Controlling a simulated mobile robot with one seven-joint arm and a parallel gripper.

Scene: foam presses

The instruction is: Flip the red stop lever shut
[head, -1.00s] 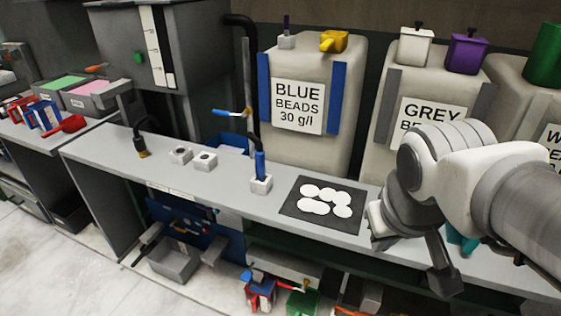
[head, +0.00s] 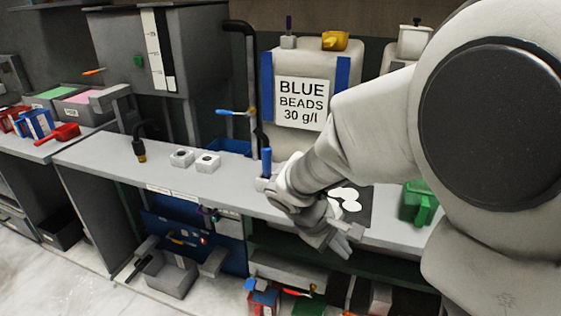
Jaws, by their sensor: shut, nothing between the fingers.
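I cannot tell for certain which part is the red stop lever. An orange-red handle (head: 92,72) sticks out at the left side of the grey hopper box (head: 165,45). A small orange-yellow part (head: 177,240) shows on the blue panel (head: 160,225) under the bench, too small to make out. My gripper (head: 342,244) is shut and empty, pointing down at the bench's front edge, right of the blue panel and apart from both parts. My arm hides part of the bench behind it.
A blue-handled tool in a white block (head: 266,163) stands close behind my wrist. White discs lie on a dark mat (head: 366,205). Two white blocks (head: 207,162) stand on the grey bench (head: 110,155). A grey bin (head: 170,275) sits below. The bench's left part is mostly clear.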

